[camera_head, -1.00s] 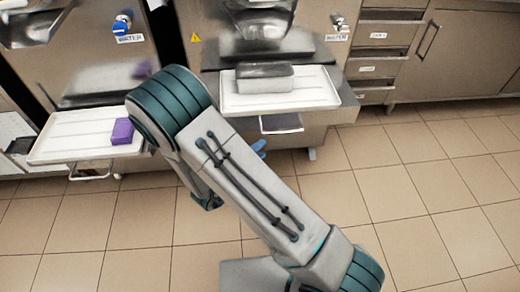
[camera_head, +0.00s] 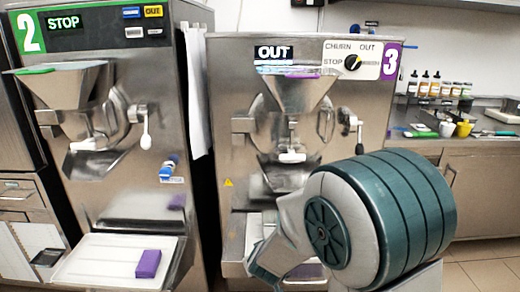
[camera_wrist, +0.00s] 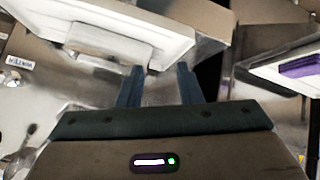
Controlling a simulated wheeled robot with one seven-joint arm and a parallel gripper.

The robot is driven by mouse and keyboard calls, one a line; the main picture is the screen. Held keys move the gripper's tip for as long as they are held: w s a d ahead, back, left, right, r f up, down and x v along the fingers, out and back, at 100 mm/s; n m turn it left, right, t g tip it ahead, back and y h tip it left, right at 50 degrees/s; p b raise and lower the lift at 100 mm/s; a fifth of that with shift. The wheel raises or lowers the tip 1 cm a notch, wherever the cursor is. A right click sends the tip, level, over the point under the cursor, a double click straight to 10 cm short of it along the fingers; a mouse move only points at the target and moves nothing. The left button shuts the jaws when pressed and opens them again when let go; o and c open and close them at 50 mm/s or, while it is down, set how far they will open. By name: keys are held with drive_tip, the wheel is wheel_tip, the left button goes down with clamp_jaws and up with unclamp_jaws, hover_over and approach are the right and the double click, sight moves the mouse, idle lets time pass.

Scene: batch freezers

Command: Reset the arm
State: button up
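My gripper (camera_wrist: 160,88) shows in the wrist view with its two fingers apart and nothing between them. In the head view my arm's large teal joint fills the lower right and the fingertips are not clearly seen. Behind the arm stands batch freezer 3 (camera_head: 226,120), its display reading OUT. Batch freezer 2 (camera_head: 95,40) stands to the left, its display reading STOP. In the wrist view a white tray (camera_wrist: 165,50) lies just beyond the fingers, with a light grey block-shaped container (camera_wrist: 108,45) on it.
A counter (camera_head: 480,145) with several bottles and small cups is at the right. Tiled floor (camera_head: 490,272) shows at the lower right.

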drive_tip(key=s+d+r+m+g+y+p, duration=0.1)
drive_tip(key=s+d+r+p, duration=0.1)
drive_tip(key=s+r, duration=0.3)
drive_tip(key=s+d+r+m+g+y+p, duration=0.1)
drive_tip(key=s+d+r+g+y+p, duration=0.15)
drive_tip(key=r, duration=0.55)
drive_tip(key=s+d+r+m+g+h+p, duration=0.1)
drive_tip(key=s+d+r+h, duration=0.1)
drive_tip(key=s, duration=0.5)
drive_tip(key=s+d+r+m+g+h+p, duration=0.1)
drive_tip(key=s+d+r+m+p, duration=0.1)
drive_tip(key=s+d+r, duration=0.3)
drive_tip(key=s+d, duration=0.2)
drive_tip(key=shift+s+g+h+p, duration=0.3)
drive_tip(key=shift+s+g+h, duration=0.05)
drive_tip(key=shift+s, duration=0.05)
